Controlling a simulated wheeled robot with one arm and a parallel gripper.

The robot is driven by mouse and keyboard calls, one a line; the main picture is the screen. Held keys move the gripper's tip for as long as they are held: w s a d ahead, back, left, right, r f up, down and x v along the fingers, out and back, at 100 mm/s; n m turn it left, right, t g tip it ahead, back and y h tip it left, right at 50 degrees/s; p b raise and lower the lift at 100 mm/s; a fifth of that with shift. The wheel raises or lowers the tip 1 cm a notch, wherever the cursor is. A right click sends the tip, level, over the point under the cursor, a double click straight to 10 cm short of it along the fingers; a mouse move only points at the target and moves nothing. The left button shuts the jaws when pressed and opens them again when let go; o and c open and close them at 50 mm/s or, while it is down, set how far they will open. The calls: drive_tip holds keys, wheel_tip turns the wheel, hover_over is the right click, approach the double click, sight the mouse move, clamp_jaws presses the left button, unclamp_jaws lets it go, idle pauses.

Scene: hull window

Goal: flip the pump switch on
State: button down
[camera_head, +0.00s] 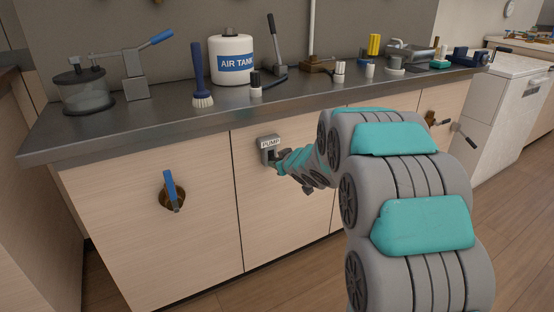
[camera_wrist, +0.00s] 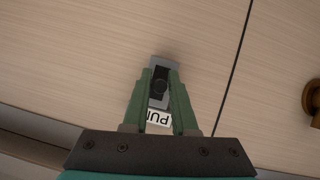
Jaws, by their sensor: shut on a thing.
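The pump switch (camera_head: 267,156) is a small grey box with a white PUMP label, fixed to the wooden cabinet front below the counter. In the wrist view the switch (camera_wrist: 160,68) shows a dark face with a round dark part, and part of its label appears upside down. My gripper (camera_head: 277,164) is at the switch's lower right. In the wrist view the green fingers of my gripper (camera_wrist: 160,82) lie on both sides of the switch and are shut on it. The fingers partly cover the switch, and I cannot tell its on or off position.
The counter (camera_head: 140,131) above holds a white air tank (camera_head: 231,60), a brush (camera_head: 200,75), a glass vessel (camera_head: 87,92) and several tools. A blue-handled valve (camera_head: 171,190) sticks out of the cabinet at left. Another handle (camera_head: 440,121) sticks out at right.

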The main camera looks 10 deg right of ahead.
drive_tip(key=shift+a+r+g+p, duration=0.15)
drive_tip(key=shift+r+g+p, duration=0.15)
drive_tip(key=shift+g, duration=0.3)
drive_tip(key=shift+w+r+g+h, duration=0.1)
drive_tip(key=shift+r+g+h, duration=0.25)
drive_tip(key=shift+g, duration=0.45)
drive_tip(key=shift+w+r+g+h, duration=0.1)
drive_tip(key=shift+g+h, duration=0.15)
drive_tip(key=shift+g, duration=0.05)
drive_tip(key=shift+r+g, duration=0.15)
drive_tip(key=shift+g, duration=0.25)
drive_tip(key=c, duration=0.7)
unclamp_jaws()
drive_tip(key=b+v, duration=0.1)
drive_tip(key=v, duration=0.6)
drive_tip(key=shift+s+r, duration=0.2)
drive_tip(key=shift+r, duration=0.05)
